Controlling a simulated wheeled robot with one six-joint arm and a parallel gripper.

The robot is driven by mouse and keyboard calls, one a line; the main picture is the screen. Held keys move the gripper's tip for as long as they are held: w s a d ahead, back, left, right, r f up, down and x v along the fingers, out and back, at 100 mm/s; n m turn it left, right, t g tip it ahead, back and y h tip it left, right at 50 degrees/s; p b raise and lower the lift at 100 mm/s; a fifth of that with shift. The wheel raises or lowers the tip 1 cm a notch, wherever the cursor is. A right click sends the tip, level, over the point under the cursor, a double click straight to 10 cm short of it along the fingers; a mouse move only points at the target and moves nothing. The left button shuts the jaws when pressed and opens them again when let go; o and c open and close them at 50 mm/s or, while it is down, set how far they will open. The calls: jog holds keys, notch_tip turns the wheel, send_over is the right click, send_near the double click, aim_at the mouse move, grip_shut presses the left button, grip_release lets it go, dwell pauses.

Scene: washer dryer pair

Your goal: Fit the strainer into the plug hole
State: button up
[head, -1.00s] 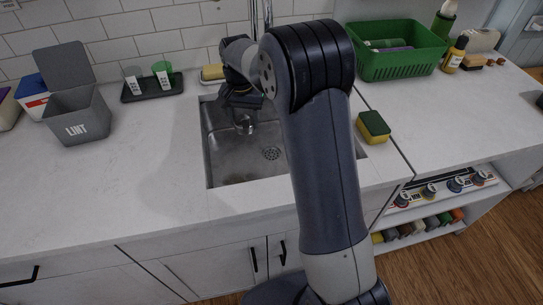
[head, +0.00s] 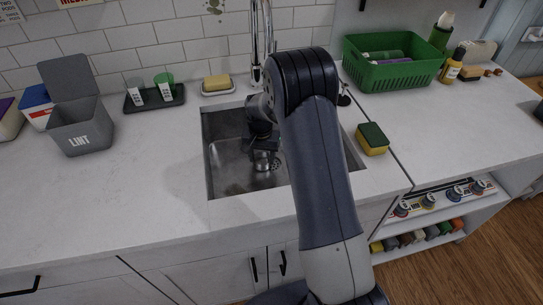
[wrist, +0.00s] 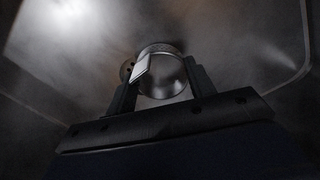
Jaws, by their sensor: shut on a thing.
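The strainer (head: 263,161) is a small metal cup, held low inside the steel sink (head: 226,178). My gripper (head: 263,147) is shut on it. In the wrist view the strainer (wrist: 165,78) sits between the two fingers of my gripper (wrist: 161,82). The plug hole (head: 276,165) shows just to the right of the strainer in the head view, partly covered by it. In the wrist view a bit of a round rim (wrist: 126,70) shows behind the strainer, mostly hidden. I cannot tell whether the strainer touches the sink floor.
The sink walls stand close around my gripper. The tap (head: 262,45) rises behind the sink. A yellow-green sponge (head: 372,140) lies on the right edge, and a soap dish (head: 217,86) behind. A green basket (head: 393,63) and a lint bin (head: 80,132) stand farther off.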

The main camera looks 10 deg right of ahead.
jog(key=d, duration=0.1)
jog(key=d+p, duration=0.1)
jog(key=d, duration=0.1)
jog(key=shift+s+d+f, duration=0.1)
jog(key=shift+d+f, duration=0.15)
jog(key=shift+f, duration=0.15)
jog(key=shift+a+f, duration=0.1)
jog(key=shift+f, duration=0.15)
jog(key=shift+c, duration=0.5)
jog(key=shift+f, duration=0.1)
jog(key=o, duration=1.1)
jog(key=shift+o, duration=0.2)
notch_tip(320, 180, up, 8)
jog(key=shift+b, duration=0.4)
jog(key=shift+f, duration=0.15)
